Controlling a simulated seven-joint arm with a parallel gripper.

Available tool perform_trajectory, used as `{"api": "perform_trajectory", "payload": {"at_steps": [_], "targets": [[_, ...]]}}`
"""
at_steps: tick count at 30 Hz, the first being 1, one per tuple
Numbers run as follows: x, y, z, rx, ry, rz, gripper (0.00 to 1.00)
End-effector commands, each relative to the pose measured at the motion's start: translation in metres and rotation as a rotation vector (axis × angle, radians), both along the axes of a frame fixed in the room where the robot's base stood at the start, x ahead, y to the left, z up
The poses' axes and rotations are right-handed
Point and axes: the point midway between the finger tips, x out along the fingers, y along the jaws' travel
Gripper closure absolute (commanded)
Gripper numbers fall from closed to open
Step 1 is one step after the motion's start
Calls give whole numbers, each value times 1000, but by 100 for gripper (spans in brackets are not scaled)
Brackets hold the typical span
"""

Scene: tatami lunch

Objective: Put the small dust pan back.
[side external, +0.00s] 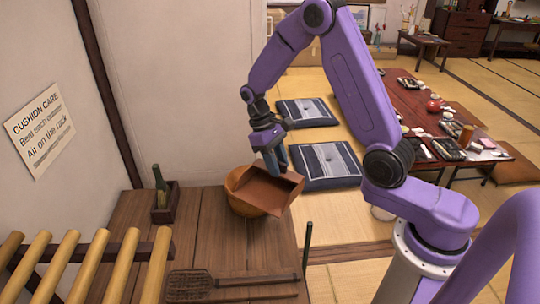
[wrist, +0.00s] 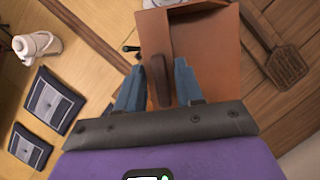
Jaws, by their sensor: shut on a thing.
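The small dust pan (side external: 272,189) is brown, with a flat open tray and raised sides. My gripper (side external: 276,163) is shut on its handle and holds it over the near wooden bench, in front of a round wooden bowl (side external: 243,206). The pan hides much of the bowl; I cannot tell if they touch. In the wrist view, the dark handle lies between my blue fingers (wrist: 158,75), and the pan (wrist: 207,60) extends beyond them.
Bamboo rails (side external: 122,265) stand at the left front. Blue cushions (side external: 324,165) lie on the tatami beyond.

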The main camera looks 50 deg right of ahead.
Motion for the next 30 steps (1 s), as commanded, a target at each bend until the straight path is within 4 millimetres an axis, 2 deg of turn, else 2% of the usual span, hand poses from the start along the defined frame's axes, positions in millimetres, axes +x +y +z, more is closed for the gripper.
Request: {"api": "perform_trajectory", "payload": {"at_steps": [4, 6, 20, 25, 30], "targets": [[-14, 6, 0, 0, 1, -42, 94], [-14, 15, 3, 0, -2, -17, 94], [35, 56, 21, 4, -7, 350, 94], [63, 87, 35, 4, -9, 576, 94], [94, 134, 58, 3, -10, 876, 94]]}}
